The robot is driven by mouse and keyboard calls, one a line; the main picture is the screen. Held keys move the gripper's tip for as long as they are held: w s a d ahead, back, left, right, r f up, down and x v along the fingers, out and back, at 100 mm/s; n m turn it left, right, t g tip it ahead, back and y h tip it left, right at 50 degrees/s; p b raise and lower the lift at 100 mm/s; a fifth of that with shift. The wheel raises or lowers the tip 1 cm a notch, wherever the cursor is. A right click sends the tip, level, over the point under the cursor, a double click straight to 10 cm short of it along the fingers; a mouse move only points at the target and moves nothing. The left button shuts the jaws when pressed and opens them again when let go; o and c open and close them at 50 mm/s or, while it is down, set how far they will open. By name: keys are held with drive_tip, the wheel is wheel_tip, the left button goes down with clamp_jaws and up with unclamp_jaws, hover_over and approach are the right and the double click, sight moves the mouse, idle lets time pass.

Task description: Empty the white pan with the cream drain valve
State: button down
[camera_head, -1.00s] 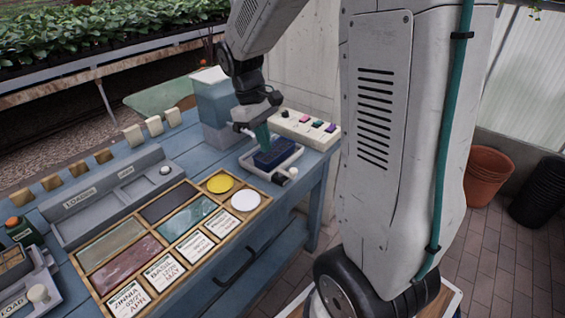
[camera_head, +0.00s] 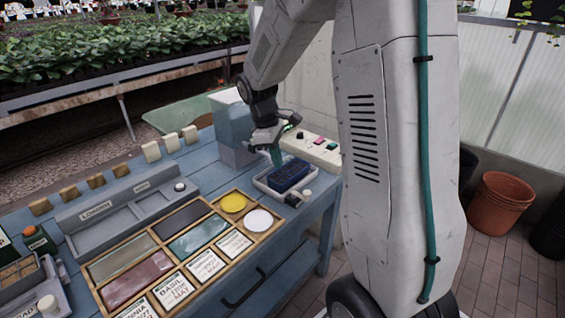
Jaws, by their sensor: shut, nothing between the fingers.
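The white pan (camera_head: 262,186) sits near the right end of the blue bench. A dark blue mass (camera_head: 287,176) fills most of it; I cannot tell whether it is liquid or solid. My gripper (camera_head: 276,158) points down at the back left edge of the pan, shut with nothing held.
A cream panel with coloured buttons (camera_head: 318,146) stands behind the pan. A blue-grey container (camera_head: 233,135) stands to its left. A wooden compartment tray (camera_head: 180,250) and a grey labelled box (camera_head: 100,214) fill the bench at left. Orange pots (camera_head: 500,200) stand on the floor at right.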

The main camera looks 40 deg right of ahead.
approach(300, 198)
wheel_tip(300, 198, down, 4)
drive_tip(key=w+a, duration=0.2)
drive_tip(key=shift+s+d+f, duration=0.1)
drive_tip(key=shift+s+d, duration=0.7)
drive_tip(key=shift+d, duration=0.1)
drive_tip(key=shift+s+d+f, duration=0.2)
drive_tip(key=shift+s+d, duration=0.25)
drive_tip(key=shift+s, duration=0.15)
